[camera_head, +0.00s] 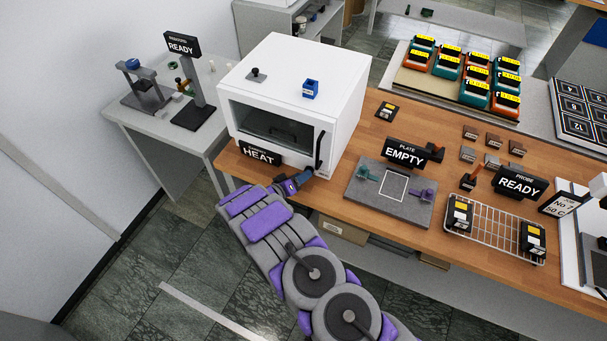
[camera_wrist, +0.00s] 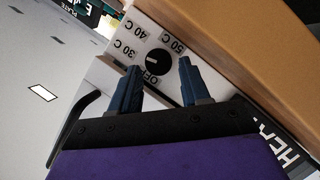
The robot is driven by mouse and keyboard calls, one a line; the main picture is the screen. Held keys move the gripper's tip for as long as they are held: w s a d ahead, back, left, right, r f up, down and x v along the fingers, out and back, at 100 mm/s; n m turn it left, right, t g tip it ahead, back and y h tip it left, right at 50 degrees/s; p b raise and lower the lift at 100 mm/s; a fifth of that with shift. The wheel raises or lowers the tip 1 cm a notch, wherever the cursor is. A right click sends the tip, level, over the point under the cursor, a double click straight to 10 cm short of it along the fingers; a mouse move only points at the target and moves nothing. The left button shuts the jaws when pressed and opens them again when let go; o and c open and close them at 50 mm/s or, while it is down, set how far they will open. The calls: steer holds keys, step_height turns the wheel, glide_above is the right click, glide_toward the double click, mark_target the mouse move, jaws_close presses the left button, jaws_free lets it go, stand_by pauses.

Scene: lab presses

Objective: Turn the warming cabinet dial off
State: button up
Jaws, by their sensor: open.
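The white warming cabinet (camera_head: 340,85) stands on the wooden bench, with its dark-windowed door shut. In the wrist view its black dial (camera_wrist: 158,62) sits on a white face marked 30 C, 40 C, 50 C and OFF. A small pale mark shows on the dial's left part, towards the 30 C side; its exact setting is hard to read. My gripper (camera_wrist: 159,66) is open, its two blue fingers on either side of the dial; contact cannot be told. In the head view my gripper (camera_head: 296,184) is at the cabinet's lower front and hides the dial.
A HEAT sign (camera_head: 260,154) stands at the cabinet's front left, and the black door handle (camera_head: 319,150) is just above my gripper. A grey plate fixture (camera_head: 390,205) with an EMPTY sign lies to the right. A wire rack (camera_head: 495,228) is farther right.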

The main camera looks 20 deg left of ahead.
steer(key=v, duration=1.4)
steer(key=shift+s+a, duration=0.25)
steer(key=shift+s, duration=0.1)
steer(key=shift+o, duration=0.5)
steer(key=shift+r, duration=0.15)
steer(key=shift+o, duration=0.9)
steer(key=w+d+r+m+t, duration=0.2)
steer(key=w+d+r, duration=0.2)
steer(key=w+d, duration=0.2)
steer(key=d, duration=0.2)
steer(key=shift+w+d+b, duration=0.3)
steer(key=shift+w+b, duration=0.1)
steer(key=d+f+m+y+b, duration=0.2)
steer(key=d+m+y, duration=0.2)
steer(key=d, duration=0.2)
steer(key=s+a+f+m+g+y, duration=0.1)
steer(key=s+a+m+g+y, duration=0.1)
steer(key=s+a+m+y, duration=0.35)
steer(key=shift+h, duration=0.75)
steer(key=b+x, duration=0.3)
steer(key=x, duration=0.2)
steer(key=b+x, duration=0.3)
steer(key=x, duration=0.2)
steer(key=d+b+x, duration=0.1)
steer(key=b+x, duration=0.3)
steer(key=x, duration=0.1)
steer(key=shift+w+f, duration=0.1)
steer(key=shift+f, duration=0.15)
steer(key=shift+c, duration=0.2)
